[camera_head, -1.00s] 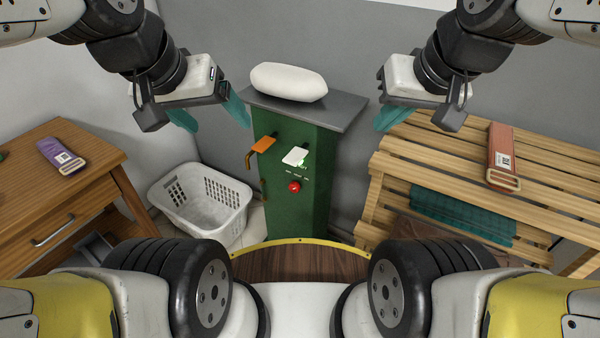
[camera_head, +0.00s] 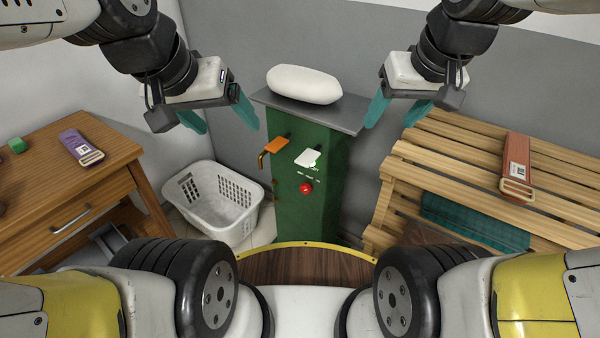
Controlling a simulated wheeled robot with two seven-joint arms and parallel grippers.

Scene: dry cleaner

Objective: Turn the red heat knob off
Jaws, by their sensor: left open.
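The red heat knob (camera_head: 305,188) is a small round knob low on the front of a green cabinet (camera_head: 318,215). Small pale marks show just above it; its setting is too small to tell. My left gripper (camera_head: 222,124), with teal fingers, is open and empty, above and left of the knob. My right gripper (camera_head: 396,112), also with teal fingers, is right of the cabinet top and well apart from the knob. Its two fingers show apart with nothing between them.
A white padded form (camera_head: 304,84) lies on the grey top (camera_head: 350,112). A white basket (camera_head: 212,203) stands left, a wooden desk (camera_head: 70,185) further left, a slatted bench (camera_head: 465,150) right.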

